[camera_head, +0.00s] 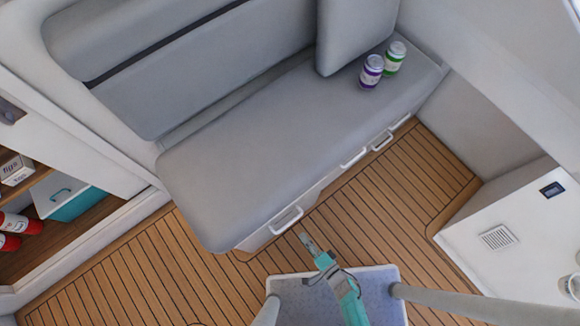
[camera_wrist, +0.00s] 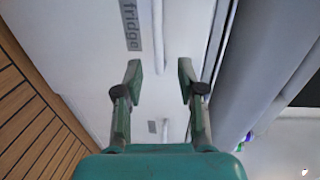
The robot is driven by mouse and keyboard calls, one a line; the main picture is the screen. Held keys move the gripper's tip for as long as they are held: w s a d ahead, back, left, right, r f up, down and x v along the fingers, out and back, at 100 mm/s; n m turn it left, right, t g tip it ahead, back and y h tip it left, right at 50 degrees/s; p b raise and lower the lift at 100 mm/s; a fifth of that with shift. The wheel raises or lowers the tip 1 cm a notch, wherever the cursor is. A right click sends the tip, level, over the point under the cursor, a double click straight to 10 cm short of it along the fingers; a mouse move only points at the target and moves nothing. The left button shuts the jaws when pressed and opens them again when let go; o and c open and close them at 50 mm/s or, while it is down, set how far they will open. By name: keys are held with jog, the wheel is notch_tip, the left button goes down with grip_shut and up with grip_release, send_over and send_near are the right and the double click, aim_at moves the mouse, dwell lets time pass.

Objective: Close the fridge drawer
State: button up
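The fridge drawer is a white front low on the grey bench. In the wrist view its front (camera_wrist: 105,60) carries a grey label reading "fridge" (camera_wrist: 130,22), beside a white bar handle (camera_wrist: 158,35). In the head view, the leftmost handle (camera_head: 287,220) appears to be this drawer's; I cannot tell how far the drawer stands out. My gripper (camera_head: 306,240) is over the floor just in front of the bench, below and right of that handle. In the wrist view the fingers (camera_wrist: 160,78) are apart, with nothing between them.
More handles (camera_head: 353,157) line the bench front to the right. Two cans (camera_head: 372,71) stand on the cushion. Wooden floor (camera_head: 400,210) lies clear in front of the bench. A white cabinet (camera_head: 520,235) stands at right; open shelves (camera_head: 85,230) are at left.

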aim_at(290, 223)
jog(key=shift+w+a+f, duration=0.1)
jog(key=shift+w+a, duration=0.1)
jog(key=shift+a, duration=0.05)
jog(key=shift+x, duration=4.4)
grip_shut()
